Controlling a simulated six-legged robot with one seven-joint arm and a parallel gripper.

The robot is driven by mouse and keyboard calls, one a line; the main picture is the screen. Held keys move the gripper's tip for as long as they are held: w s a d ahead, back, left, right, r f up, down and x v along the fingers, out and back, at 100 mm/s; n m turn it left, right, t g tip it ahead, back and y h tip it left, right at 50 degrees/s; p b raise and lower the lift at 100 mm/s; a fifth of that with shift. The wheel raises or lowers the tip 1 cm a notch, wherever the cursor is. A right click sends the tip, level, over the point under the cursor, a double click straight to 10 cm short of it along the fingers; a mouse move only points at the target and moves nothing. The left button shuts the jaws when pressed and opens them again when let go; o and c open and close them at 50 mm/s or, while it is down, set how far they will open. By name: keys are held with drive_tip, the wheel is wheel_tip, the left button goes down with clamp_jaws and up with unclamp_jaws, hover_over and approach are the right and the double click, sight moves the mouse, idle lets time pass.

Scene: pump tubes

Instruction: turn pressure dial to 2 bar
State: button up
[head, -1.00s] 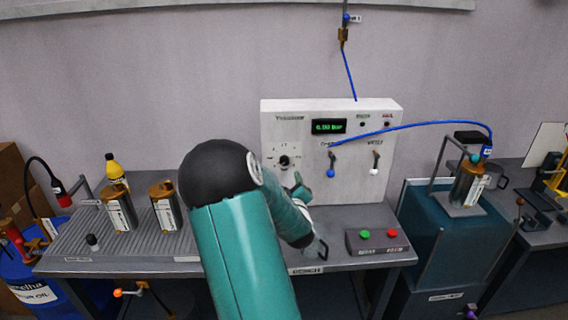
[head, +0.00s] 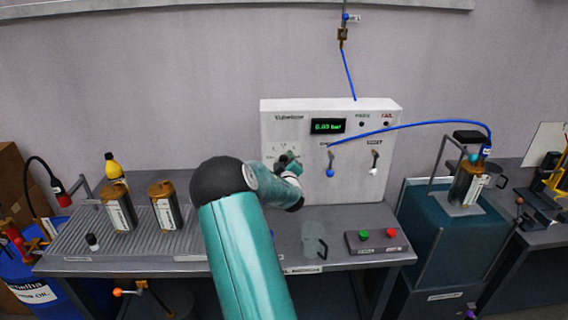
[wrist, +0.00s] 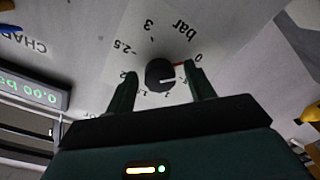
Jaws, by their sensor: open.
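The pressure dial is a small dark knob (wrist: 160,73) on a white scale plate marked in bar, with numbers including 0, 2, 2.5 and 3. In the head view my gripper (head: 287,161) is at the dial area of the white panel (head: 350,190) and hides the knob. The green display (head: 328,126) reads about 0.00 bar.
Two valve levers, blue-tipped (head: 330,172) and white-tipped (head: 373,170), hang right of the dial. A blue hose (head: 420,124) arcs to the right. A button box (head: 378,240) and a clear mug (head: 313,240) stand on the bench. Metal canisters (head: 165,206) stand at left.

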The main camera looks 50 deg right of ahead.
drive_tip(key=c, duration=1)
